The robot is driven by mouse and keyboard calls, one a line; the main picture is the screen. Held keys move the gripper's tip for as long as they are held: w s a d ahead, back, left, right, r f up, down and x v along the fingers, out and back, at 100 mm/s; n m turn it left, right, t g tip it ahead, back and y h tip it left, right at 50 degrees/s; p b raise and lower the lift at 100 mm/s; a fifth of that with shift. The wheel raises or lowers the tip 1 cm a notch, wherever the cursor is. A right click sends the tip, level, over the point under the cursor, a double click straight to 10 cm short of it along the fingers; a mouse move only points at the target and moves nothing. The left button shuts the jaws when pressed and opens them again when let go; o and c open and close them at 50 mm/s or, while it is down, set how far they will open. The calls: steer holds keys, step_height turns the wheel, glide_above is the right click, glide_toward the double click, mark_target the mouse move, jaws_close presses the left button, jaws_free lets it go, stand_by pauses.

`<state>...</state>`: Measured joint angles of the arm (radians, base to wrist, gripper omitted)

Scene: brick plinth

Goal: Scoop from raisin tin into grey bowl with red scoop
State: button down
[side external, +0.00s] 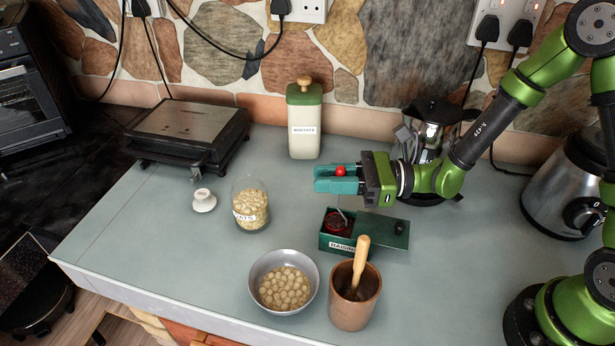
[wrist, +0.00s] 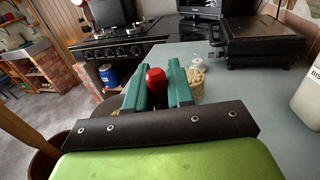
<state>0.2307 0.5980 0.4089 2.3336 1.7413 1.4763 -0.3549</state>
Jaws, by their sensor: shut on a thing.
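My gripper (side external: 326,181) is shut on the red scoop, whose red knob (side external: 340,171) shows between the teal fingers. The knob also shows in the wrist view (wrist: 155,83) between the fingers. A thin shaft runs down from the gripper to a red-rimmed scoop head (side external: 335,221) in the mouth of the raisin tin. The tin (side external: 328,241) is green and labelled, open on its left, with its dark green lid (side external: 380,232) to the right. How full the scoop head is, I cannot tell. The grey bowl (side external: 257,269) stands front left of the tin and holds round tan pieces.
A tall biscuit canister (side external: 304,125) stands behind the gripper.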

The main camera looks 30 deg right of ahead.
step_height(320, 180, up, 6)
steer(key=shift+f, duration=0.2)
stand_by(0.5)
steer(key=s+a+r, duration=0.1)
steer(key=s+a, duration=0.3)
steer(key=a, duration=0.4)
steer(key=s+a+r, duration=0.2)
steer(key=s+a, duration=0.2)
steer(key=a, duration=0.3)
steer(key=shift+a, duration=0.35)
steer(key=shift+w, duration=0.1)
